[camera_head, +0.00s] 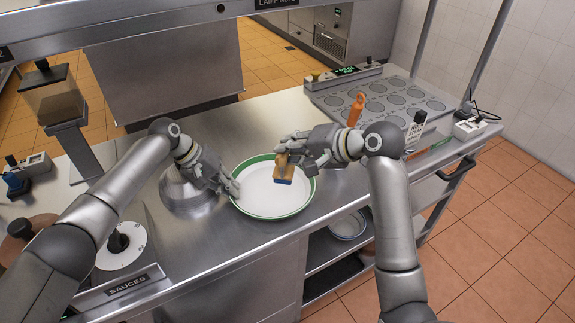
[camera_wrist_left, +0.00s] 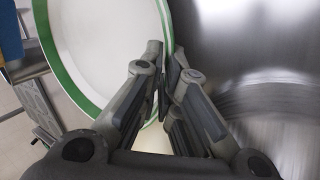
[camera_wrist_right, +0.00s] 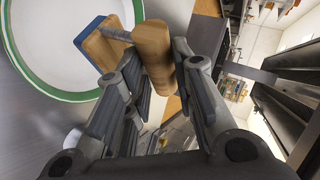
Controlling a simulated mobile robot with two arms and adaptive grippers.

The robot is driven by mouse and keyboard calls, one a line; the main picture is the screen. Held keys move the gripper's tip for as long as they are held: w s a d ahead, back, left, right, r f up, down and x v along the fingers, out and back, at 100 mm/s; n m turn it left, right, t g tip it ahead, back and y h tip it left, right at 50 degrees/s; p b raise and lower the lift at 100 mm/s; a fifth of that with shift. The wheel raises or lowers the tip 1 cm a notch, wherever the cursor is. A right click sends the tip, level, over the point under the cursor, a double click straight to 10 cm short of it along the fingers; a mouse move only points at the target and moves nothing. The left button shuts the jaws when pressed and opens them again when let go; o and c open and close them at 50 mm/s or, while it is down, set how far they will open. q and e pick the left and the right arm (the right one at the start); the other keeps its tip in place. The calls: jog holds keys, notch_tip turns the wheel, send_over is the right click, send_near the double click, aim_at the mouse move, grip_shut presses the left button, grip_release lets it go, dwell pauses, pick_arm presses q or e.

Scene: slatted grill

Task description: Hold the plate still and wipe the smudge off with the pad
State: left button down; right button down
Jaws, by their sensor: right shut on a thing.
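The white plate (camera_head: 262,200) with a green rim lies on the steel counter. No smudge can be made out on it. My left gripper (camera_head: 232,188) is at the plate's left rim. In the left wrist view its fingers (camera_wrist_left: 168,62) are close together, with the green rim (camera_wrist_left: 70,75) running to between them; whether they grip it is unclear. My right gripper (camera_head: 286,158) is shut on the wooden handle of the pad (camera_head: 284,173), which has a blue underside. The pad is over the plate's upper right part; whether it touches is hard to tell.
A steel dome (camera_head: 187,192) stands just left of the plate, close to my left gripper. An orange-handled tool (camera_head: 356,108) and a tray of round wells (camera_head: 385,100) are at the right. The counter's front edge is close below the plate.

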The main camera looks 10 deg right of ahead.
pick_arm(q)
jog(key=c, duration=1.6)
grip_release()
jog(key=shift+o, duration=0.2)
jog(key=shift+a+r, duration=0.1)
jog(key=v, duration=1.1)
jog(key=shift+a+r, duration=0.2)
jog(key=shift+r, duration=0.15)
